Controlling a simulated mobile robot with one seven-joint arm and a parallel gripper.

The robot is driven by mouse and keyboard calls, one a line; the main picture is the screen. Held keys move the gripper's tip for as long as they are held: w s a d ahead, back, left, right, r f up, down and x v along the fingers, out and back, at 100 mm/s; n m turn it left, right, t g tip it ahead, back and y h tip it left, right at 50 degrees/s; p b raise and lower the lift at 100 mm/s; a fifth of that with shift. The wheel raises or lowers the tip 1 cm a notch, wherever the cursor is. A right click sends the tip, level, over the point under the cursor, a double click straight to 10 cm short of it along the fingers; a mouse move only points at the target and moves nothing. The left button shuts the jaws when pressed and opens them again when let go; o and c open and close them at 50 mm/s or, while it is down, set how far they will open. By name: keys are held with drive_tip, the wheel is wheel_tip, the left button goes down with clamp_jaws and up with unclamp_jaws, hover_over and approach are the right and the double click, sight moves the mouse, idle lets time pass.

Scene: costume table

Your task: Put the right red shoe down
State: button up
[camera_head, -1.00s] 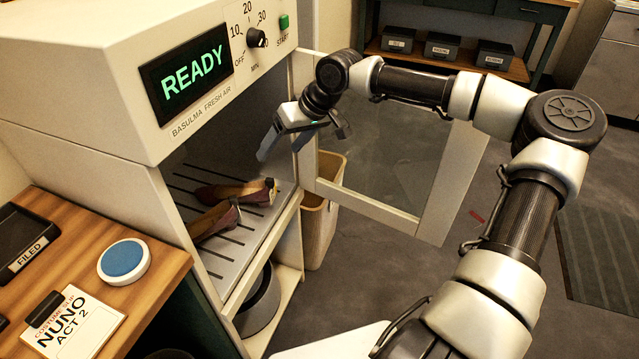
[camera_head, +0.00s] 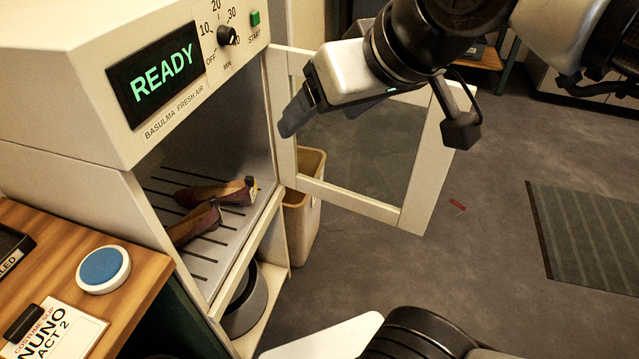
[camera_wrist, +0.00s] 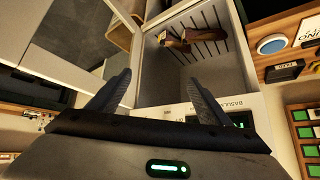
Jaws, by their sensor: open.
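Two dark red heeled shoes lie on the slatted rack (camera_head: 222,258) inside the open cabinet. One shoe (camera_head: 212,193) lies farther back, its heel toward the door side. The other shoe (camera_head: 192,226) lies nearer the front left. Both also show small in the wrist view, one shoe (camera_wrist: 170,40) beside the other (camera_wrist: 192,36). My gripper (camera_wrist: 150,90) is open and empty. In the head view it is outside the cabinet, in front of the glass door and above the shoes' level, clear of both.
The cabinet's glass door (camera_head: 425,180) stands open to the right. A tan bin (camera_head: 302,215) stands behind it. The wooden table (camera_head: 150,275) at left holds a blue button (camera_head: 103,268) and a costume slip (camera_head: 72,335).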

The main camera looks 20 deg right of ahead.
drive_tip(key=s+a+f+m+g+h, duration=0.1)
drive_tip(key=s+f, duration=0.1)
drive_tip(key=f, duration=0.2)
drive_tip(key=s+a+f+g+h, duration=0.1)
drive_tip(key=f, duration=0.4)
drive_tip(key=shift+s+a+m+g, duration=0.25)
drive_tip(key=shift+s+m+g, duration=0.05)
drive_tip(key=shift+s+m, duration=0.1)
